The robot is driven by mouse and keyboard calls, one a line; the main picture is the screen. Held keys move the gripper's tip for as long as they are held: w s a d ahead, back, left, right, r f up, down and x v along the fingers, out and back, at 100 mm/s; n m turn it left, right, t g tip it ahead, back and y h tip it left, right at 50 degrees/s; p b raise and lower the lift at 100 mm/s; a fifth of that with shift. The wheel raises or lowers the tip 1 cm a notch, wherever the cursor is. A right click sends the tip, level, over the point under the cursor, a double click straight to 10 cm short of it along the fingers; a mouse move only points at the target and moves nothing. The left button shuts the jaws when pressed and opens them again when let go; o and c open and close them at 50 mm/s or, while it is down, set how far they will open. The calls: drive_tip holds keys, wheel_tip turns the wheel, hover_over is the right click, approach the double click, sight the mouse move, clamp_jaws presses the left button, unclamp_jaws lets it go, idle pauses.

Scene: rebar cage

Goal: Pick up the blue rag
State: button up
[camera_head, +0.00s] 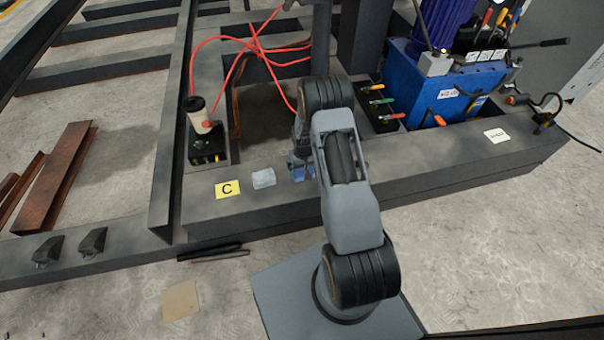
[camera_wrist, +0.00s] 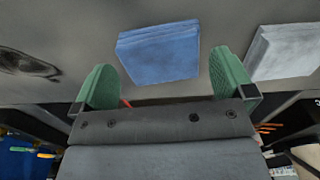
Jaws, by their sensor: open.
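The blue rag (camera_wrist: 160,54) is a folded flat block lying on the grey beam top. In the wrist view it shows just beyond and between the two green fingertips of my gripper (camera_wrist: 165,80). The fingers are apart, with no rag visible clamped between them. In the head view only a bit of the blue rag (camera_head: 298,173) shows beside my arm, which hides the rest. My gripper's fingers are mostly hidden there behind my arm.
A light grey folded cloth (camera_head: 263,177) lies left of the blue rag, also in the wrist view (camera_wrist: 284,52). A yellow "C" label (camera_head: 227,190) is further left.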

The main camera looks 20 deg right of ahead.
sight(303, 172)
wheel_tip(303, 172, down, 4)
drive_tip(key=shift+r+b, duration=0.15)
drive_tip(key=shift+b, duration=0.45)
drive_tip(key=shift+c, duration=0.2)
drive_tip(key=c, duration=0.6)
drive_tip(key=shift+o, duration=0.2)
drive_tip(key=shift+r, duration=0.1)
